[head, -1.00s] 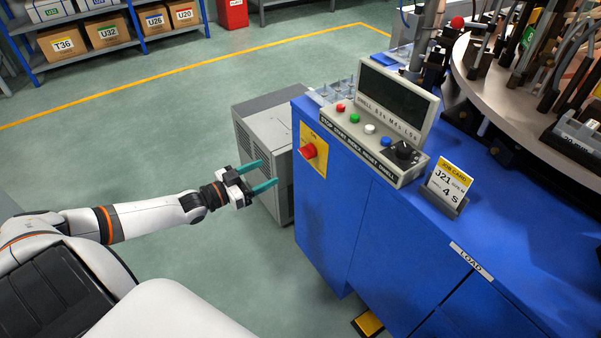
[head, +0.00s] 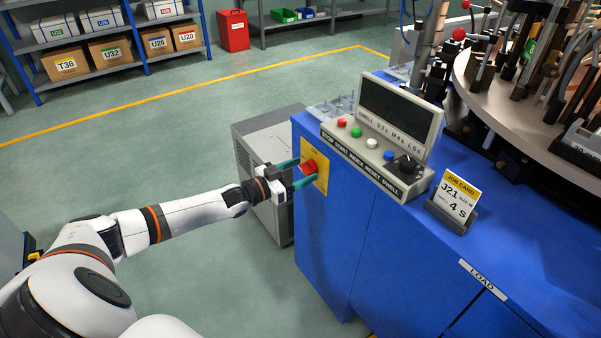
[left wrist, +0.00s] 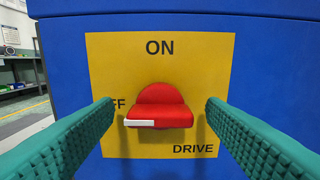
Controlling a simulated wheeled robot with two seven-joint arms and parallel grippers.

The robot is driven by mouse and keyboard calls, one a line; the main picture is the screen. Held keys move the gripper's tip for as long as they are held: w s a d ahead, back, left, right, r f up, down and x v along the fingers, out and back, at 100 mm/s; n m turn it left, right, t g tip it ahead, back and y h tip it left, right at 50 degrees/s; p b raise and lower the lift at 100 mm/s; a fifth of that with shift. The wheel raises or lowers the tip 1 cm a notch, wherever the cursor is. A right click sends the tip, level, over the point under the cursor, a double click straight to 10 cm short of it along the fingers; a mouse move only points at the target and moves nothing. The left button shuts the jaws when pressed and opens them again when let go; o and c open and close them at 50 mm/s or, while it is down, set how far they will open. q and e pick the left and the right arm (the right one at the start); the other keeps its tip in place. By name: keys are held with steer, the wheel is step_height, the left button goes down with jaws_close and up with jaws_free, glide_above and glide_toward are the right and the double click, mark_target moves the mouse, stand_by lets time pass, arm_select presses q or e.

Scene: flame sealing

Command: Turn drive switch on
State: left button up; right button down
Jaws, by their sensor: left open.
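The drive switch is a red rotary knob (left wrist: 158,106) on a yellow plate (left wrist: 120,60) marked ON at the top, DRIVE at lower right and a partly hidden OFF at left. Its white-marked end points left, toward OFF. In the head view the red knob (head: 309,167) sits on the blue cabinet's left side, partly covered by my gripper. My left gripper (head: 295,174) is open, its teal fingers on either side of the knob. In the left wrist view the fingers (left wrist: 160,116) stand left and right of the knob with gaps. My right gripper is not in view.
The blue cabinet (head: 335,240) carries a control box (head: 375,150) with buttons and a black dial, and a job card (head: 454,202). A grey box unit (head: 268,140) stands on the floor behind my gripper.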

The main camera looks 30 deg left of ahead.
arm_select(q)
steer(key=shift+w+d, duration=0.1)
steer(key=shift+w, duration=0.15)
steer(key=c, duration=1)
